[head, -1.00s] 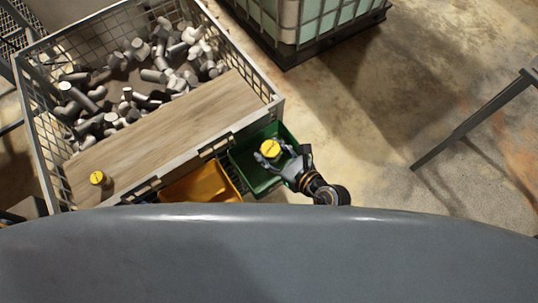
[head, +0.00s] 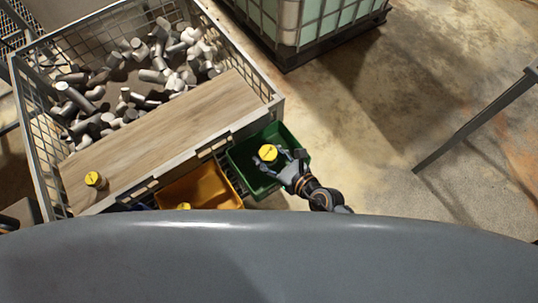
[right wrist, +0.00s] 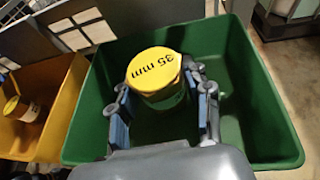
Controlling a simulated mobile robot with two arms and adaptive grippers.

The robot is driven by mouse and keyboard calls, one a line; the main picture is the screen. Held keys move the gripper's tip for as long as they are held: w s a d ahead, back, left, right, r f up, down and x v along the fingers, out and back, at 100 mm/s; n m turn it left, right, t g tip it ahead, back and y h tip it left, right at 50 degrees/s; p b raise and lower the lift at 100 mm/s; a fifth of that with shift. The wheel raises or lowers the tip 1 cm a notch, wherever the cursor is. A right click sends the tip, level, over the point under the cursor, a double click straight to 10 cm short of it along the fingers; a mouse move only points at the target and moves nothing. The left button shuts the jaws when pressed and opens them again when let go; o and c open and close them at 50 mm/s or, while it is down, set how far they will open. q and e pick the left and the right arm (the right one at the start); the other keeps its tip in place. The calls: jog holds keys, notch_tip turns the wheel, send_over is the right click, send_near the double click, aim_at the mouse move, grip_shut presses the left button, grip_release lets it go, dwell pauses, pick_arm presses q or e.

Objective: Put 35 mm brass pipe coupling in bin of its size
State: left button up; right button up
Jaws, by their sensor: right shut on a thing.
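The 35 mm pipe coupling (head: 267,152) has a yellow top marked "35 mm" in the right wrist view (right wrist: 154,72). My right gripper (head: 281,160) is shut on it, with one finger on each side in the right wrist view (right wrist: 163,98). The coupling is upright over the green bin (head: 238,163), within its rim as seen from above. The green bin also fills much of the right wrist view (right wrist: 250,125), and its visible floor looks empty. How far the coupling is above the floor I cannot tell. My left gripper is not in view.
An orange bin (head: 205,189) beside the green one holds a yellow-topped piece (right wrist: 20,107). Another yellow-topped piece (head: 95,179) stands on the wooden board (head: 165,135) across the wire crate, which holds many grey cylinders. Open floor lies to the right.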

jog(key=shift+s+d+f, duration=0.1)
jog(key=shift+s+f, duration=0.05)
jog(key=shift+f, duration=0.3)
jog(key=o, duration=1.4)
jog(key=shift+s+f, duration=0.1)
jog(key=shift+f, duration=0.05)
jog(key=shift+s+f, duration=0.1)
jog(key=shift+r+g+p, duration=0.3)
jog(key=shift+r+p, duration=0.15)
jog(key=shift+r, duration=0.2)
jog(key=v, duration=1.1)
jog(key=shift+d+r, duration=0.25)
